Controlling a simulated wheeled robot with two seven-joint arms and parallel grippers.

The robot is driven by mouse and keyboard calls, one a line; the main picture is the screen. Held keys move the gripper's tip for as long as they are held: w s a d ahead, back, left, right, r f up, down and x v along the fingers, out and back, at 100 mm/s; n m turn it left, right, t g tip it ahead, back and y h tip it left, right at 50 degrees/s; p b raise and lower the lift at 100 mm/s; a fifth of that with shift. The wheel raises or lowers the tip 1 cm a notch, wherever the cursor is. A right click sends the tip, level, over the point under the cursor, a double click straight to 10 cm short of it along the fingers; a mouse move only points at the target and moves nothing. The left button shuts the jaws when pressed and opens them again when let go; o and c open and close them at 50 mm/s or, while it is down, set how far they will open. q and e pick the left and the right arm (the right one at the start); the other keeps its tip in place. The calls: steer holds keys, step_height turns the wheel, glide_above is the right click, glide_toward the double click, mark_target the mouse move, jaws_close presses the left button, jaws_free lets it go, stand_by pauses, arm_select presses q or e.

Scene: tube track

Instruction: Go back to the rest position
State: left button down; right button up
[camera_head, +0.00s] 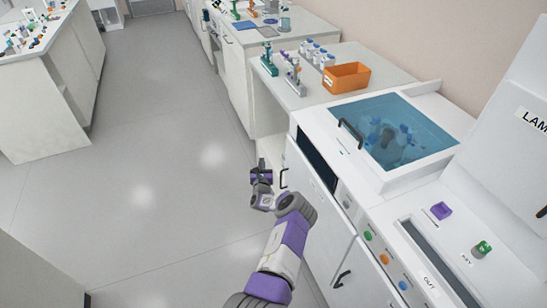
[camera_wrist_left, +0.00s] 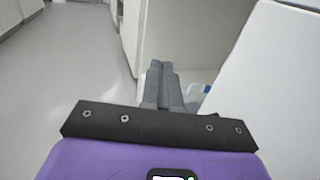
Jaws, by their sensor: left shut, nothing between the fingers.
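My left gripper (camera_head: 261,166) is in the head view, over the floor in front of the white cabinets, with its purple and white arm reaching up from the bottom. In the left wrist view its two grey fingers (camera_wrist_left: 161,66) are together, shut and empty. Nothing is held and the gripper appears apart from the cabinet front. My right gripper is in neither view.
A white machine with a blue transparent lid (camera_head: 395,130) stands to the right, its panel bearing coloured buttons (camera_head: 376,245). An orange bin (camera_head: 346,78) and tube racks (camera_head: 293,80) sit on the counter beyond. Grey floor (camera_head: 140,170) is clear to the left, before another bench (camera_head: 45,95).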

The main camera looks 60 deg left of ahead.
arm_select(q)
steer(key=shift+s+a, duration=0.15)
steer(key=shift+s, duration=0.65)
steer(key=shift+s+a, duration=0.1)
steer(key=shift+s, duration=0.65)
